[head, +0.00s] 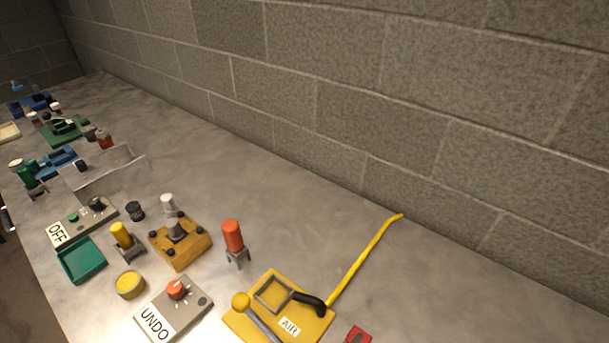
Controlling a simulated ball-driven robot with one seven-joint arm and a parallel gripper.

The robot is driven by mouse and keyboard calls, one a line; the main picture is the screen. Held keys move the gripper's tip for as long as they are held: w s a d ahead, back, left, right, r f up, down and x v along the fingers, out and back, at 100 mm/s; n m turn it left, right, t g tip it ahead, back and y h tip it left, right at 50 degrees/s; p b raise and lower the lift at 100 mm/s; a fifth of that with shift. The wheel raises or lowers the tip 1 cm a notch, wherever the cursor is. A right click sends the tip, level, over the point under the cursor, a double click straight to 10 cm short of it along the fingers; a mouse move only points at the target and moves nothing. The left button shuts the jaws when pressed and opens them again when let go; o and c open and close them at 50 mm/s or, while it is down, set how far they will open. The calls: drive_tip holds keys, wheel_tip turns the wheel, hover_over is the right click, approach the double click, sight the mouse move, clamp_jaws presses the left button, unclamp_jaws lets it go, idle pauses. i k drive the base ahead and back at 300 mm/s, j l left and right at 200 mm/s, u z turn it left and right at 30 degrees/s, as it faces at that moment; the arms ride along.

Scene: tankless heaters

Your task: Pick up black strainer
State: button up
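A small black ribbed cylinder (135,211), which looks like the black strainer, stands on the grey bench top in the left half of the head view. It is between the grey OFF box and the orange-brown block and appears apart from both. Nothing holds it. My gripper cannot be made out in this view, so its distance from the strainer and its opening do not show.
Near the strainer are the OFF box (80,221), a yellow-topped part (122,235), the orange-brown block (180,243) and a clear upright panel (107,172). A yellow AIR fixture (278,312) stands in front. A block wall (340,110) runs behind. Bench by the wall is clear.

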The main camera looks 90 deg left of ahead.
sight(134, 208)
drive_tip(key=k+l, duration=0.2)
drive_tip(key=l, duration=0.2)
drive_tip(key=k+l+u, duration=0.2)
drive_tip(key=l+u, duration=0.25)
drive_tip(key=k+l+u, duration=0.15)
drive_tip(key=u, duration=2.2)
drive_tip(key=l+u, duration=0.15)
drive_tip(key=u, duration=0.25)
drive_tip(key=k+l+u, duration=0.1)
drive_tip(key=u, duration=0.35)
drive_tip(key=k+l+u, duration=0.1)
drive_tip(key=u, duration=0.3)
drive_tip(key=k, duration=0.1)
